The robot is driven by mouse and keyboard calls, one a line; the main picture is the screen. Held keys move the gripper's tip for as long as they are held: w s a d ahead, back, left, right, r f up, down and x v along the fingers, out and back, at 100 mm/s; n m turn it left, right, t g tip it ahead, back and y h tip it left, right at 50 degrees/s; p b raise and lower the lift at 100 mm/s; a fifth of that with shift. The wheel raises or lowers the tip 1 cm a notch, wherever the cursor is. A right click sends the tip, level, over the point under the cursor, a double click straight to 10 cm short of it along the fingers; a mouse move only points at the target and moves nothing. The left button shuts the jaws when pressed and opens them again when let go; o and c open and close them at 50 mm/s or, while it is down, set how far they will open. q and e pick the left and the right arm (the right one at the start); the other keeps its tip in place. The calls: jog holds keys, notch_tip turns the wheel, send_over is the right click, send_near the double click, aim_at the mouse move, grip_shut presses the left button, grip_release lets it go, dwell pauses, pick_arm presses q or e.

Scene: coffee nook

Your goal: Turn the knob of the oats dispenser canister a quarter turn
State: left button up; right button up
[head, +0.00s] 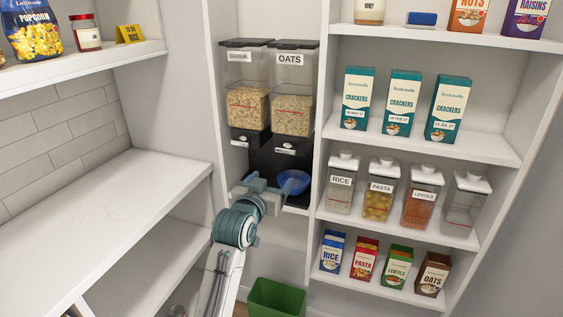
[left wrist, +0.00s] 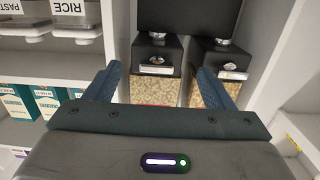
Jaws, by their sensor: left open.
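The oats dispenser canister (head: 293,95) stands on the right of a pair in the shelf niche, with a clear, grain-filled hopper above a black base. The left wrist view shows this pair upside down. There, the oats base (left wrist: 145,55) lies between my fingers, with a small silver knob (left wrist: 157,38) and a pale plate on its front. My left gripper (head: 267,185) is open and empty, low in front of the dispensers; contact is not visible. My right gripper is not in view.
The cereal dispenser (head: 248,95) stands close on the left. A blue bowl (head: 293,182) sits below the oats dispenser, close to my gripper. Right shelves hold crackers (head: 402,103), labelled jars (head: 379,190) and boxes. A green bin (head: 276,298) stands below. The left counter (head: 110,200) is clear.

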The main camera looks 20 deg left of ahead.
pick_arm(q)
send_near(285, 150)
jog(key=s, duration=0.2)
jog(key=shift+t, duration=0.4)
jog(key=w+p, duration=0.2)
jog(key=w, duration=0.7)
jog(key=shift+w+f+p, duration=0.1)
jog(key=shift+f+p, duration=0.05)
jog(key=shift+p, duration=0.2)
jog(key=shift+w+f, duration=0.15)
jog(key=shift+w, duration=0.7)
jog(key=shift+d, duration=0.1)
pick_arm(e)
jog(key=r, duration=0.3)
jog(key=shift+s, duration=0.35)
pick_arm(q)
jog(key=c, duration=1)
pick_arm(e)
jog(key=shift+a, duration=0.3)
